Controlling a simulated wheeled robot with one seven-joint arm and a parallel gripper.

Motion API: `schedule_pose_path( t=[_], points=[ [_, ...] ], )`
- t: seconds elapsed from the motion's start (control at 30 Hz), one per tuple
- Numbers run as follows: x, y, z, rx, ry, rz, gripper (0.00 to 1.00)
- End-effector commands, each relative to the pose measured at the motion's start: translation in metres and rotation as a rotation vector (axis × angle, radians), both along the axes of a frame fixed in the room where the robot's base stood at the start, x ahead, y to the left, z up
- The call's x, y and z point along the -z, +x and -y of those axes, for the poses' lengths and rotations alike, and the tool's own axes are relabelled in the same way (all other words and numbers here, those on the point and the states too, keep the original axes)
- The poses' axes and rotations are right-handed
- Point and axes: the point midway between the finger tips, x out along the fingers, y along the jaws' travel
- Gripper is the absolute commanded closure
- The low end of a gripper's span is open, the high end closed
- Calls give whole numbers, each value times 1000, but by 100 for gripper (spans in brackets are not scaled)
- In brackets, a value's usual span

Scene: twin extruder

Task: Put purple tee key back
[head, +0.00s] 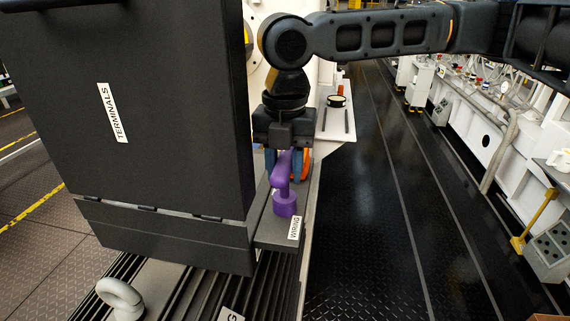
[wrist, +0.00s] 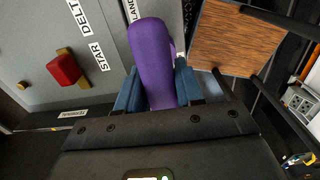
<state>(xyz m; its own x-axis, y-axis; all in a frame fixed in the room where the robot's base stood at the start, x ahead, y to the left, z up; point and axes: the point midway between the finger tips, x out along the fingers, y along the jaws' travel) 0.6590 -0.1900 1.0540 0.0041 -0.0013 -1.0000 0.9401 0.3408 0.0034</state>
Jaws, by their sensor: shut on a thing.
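The purple tee key (head: 284,198) is upright below my gripper (head: 284,164) in the head view, with its round lower end over the dark ledge marked WIRING (head: 268,233). Whether its foot touches the ledge or is seated in anything cannot be told. My gripper's blue fingers are shut on the upper part of the key. In the wrist view the purple key (wrist: 152,55) fills the gap between the blue fingers (wrist: 156,90), which lie on both its sides.
A large dark cabinet marked TERMINALS (head: 160,100) stands close on the left of my gripper. An orange thing (head: 306,164) shows just behind the fingers. The wrist view shows a red handle (wrist: 64,69) on a grey panel and a brown wooden panel (wrist: 235,40). The right aisle floor is clear.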

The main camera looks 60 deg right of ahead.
Motion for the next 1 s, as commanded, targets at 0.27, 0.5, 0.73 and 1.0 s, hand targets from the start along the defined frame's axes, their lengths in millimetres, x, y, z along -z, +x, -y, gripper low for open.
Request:
schedule_pose_path(
  t=[0.27, 0.5, 0.73, 1.0],
  points=[
    [4, -1, 0, 1, 1, -5, 43],
    [3, -1, 0, 1, 2, -4, 38],
    [11, -1, 1, 0, -2, -2, 38],
    [-40, 4, -4, -2, 2, -1, 38]
  ],
)
